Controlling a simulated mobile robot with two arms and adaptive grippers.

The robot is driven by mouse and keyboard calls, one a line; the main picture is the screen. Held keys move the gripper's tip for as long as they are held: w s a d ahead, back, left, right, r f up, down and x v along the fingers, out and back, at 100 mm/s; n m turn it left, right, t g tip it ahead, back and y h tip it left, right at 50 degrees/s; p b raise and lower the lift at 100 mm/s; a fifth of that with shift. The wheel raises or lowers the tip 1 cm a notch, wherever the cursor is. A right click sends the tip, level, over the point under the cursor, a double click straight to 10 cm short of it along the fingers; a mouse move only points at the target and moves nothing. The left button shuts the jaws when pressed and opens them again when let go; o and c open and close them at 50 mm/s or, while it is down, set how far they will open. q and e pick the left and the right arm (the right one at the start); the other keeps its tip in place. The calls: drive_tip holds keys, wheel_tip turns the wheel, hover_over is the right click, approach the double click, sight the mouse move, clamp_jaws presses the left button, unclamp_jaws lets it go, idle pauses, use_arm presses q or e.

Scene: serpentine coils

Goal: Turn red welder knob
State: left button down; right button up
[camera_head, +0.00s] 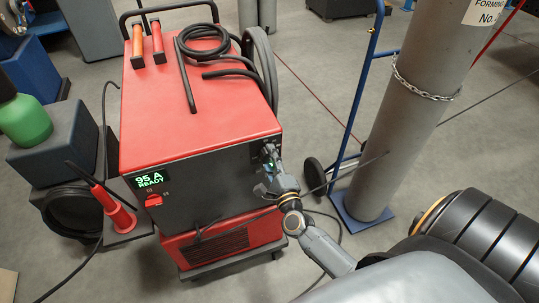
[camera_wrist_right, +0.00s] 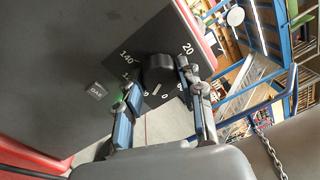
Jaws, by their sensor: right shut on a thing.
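The red welder (camera_head: 200,110) stands in the middle of the head view, its dark front panel lit with "95 A READY" (camera_head: 149,180). Its black round knob (camera_wrist_right: 158,72) shows in the wrist view on a dial with white numbers, including 20 and 140. My right gripper (camera_head: 268,160) is at the upper right of the front panel. In the wrist view its fingers (camera_wrist_right: 158,80) are on either side of the knob, shut on it. The gripper hides most of the knob in the head view. My left gripper is not in view.
A red switch (camera_head: 153,200) sits below the display. Black cables lie on top of the welder and hang at its front. A grey cylinder (camera_head: 400,110) with a chain and a blue hand truck (camera_head: 357,100) stand to the right. Dark boxes stand at the left.

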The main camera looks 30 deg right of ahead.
drive_tip(key=n+p, duration=0.2)
drive_tip(key=n, duration=0.3)
drive_tip(key=shift+r+n, duration=0.1)
drive_tip(key=shift+n, duration=0.3)
drive_tip(key=shift+n+y+p, duration=0.3)
drive_tip(key=shift+n+p, duration=0.35)
drive_tip(key=shift+n, duration=0.95)
drive_tip(key=o, duration=1.2)
drive_tip(key=shift+c, duration=0.2)
drive_tip(key=shift+s, duration=0.2)
drive_tip(key=v, duration=1.1)
drive_tip(key=shift+s, duration=0.35)
drive_tip(key=shift+f, duration=0.2)
